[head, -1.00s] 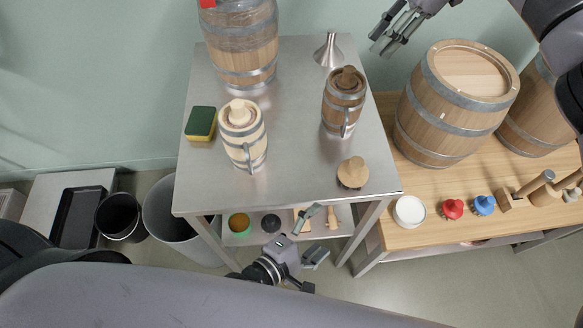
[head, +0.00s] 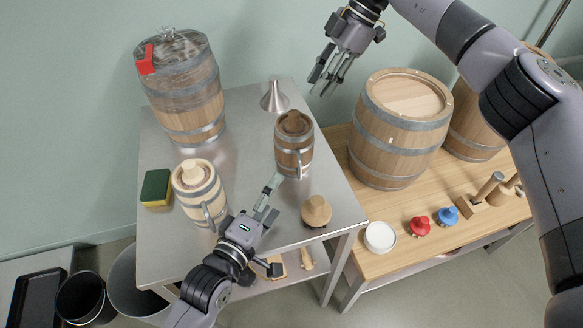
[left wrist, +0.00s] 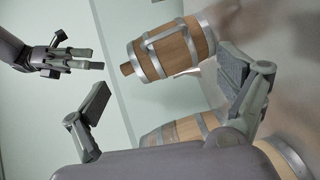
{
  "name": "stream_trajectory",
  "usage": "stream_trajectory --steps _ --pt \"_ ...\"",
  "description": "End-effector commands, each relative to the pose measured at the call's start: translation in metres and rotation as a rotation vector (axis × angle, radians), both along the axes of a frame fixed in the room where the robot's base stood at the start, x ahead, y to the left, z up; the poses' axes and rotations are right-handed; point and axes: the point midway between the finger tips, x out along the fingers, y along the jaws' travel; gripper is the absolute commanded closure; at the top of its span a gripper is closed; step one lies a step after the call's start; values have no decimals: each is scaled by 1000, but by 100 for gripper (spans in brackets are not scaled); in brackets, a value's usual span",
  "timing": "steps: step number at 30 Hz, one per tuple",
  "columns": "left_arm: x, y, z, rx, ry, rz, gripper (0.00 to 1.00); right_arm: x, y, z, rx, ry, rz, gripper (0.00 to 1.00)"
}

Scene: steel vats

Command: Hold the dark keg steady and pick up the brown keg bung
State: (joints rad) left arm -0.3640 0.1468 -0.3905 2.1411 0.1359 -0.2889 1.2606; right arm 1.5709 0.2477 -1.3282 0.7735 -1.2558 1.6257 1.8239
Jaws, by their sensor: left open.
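The dark keg (head: 291,156) stands upright with its handle on the steel table. The brown bung (head: 294,121) sits in its top. In the left wrist view the keg (left wrist: 178,52) lies sideways in the picture between my fingers, with the bung (left wrist: 127,69) pointing left. My left gripper (head: 274,227) is open, in front of the keg; one fingertip is near the keg's handle side. I cannot tell whether it touches.
A pale keg (head: 203,199) stands left of the dark one, a sponge (head: 156,188) beside it. A brush (head: 316,211) lies at the front right, a funnel (head: 274,97) behind. A big barrel (head: 183,97) stands at the back left. A wooden bench (head: 341,147) holds large barrels.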

Motion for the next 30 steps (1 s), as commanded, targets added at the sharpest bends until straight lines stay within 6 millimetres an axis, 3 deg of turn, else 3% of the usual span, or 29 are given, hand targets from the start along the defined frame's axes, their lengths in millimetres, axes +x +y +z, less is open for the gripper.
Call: stream_trajectory --steps 9,15,30 --pt "57 -28 -6 0 -1 0 7 0 0 0 0 0 1 67" --pt "82 -40 -10 -1 1 -1 7 0 0 0 0 0 0 67" --pt "92 -46 -11 -1 1 -1 9 0 0 0 0 0 0 67"
